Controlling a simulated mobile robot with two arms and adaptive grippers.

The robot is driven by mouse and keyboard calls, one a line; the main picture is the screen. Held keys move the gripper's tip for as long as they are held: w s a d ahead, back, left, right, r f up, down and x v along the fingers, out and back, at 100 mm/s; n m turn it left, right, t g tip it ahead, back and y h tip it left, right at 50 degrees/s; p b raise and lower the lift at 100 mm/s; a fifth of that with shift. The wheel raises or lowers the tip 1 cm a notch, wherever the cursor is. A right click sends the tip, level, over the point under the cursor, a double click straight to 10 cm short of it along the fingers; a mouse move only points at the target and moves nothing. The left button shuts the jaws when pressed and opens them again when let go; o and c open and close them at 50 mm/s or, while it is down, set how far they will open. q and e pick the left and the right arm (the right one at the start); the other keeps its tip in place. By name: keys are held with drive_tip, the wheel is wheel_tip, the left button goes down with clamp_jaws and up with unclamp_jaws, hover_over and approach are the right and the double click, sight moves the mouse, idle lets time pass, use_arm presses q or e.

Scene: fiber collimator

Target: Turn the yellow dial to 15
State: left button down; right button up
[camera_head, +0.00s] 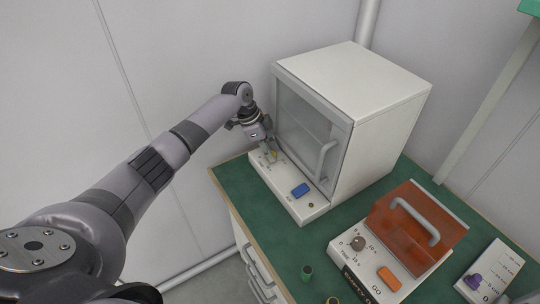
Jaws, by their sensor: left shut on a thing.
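The yellow dial (274,154) sits on the far left part of the low front panel of the white cabinet device (385,95). Only a little of it shows under my left gripper (270,146), which reaches down over the panel from above and is shut on the dial. The scale marks and the dial's number are too small to read here. A blue button (300,190) is on the same panel, nearer the front. My right gripper does not show.
The devices stand on a green bench top (235,178). At the front right is a device with an orange lid (412,222), a brown knob (358,243) and an orange button (389,278). A purple knob (473,281) is on a panel further right. A wall is behind.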

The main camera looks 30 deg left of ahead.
use_arm(q)
drive_tip(key=shift+m, duration=0.4)
drive_tip(key=c, duration=1.3)
unclamp_jaws()
drive_tip(key=shift+w, duration=0.1)
drive_tip(key=shift+v, duration=4)
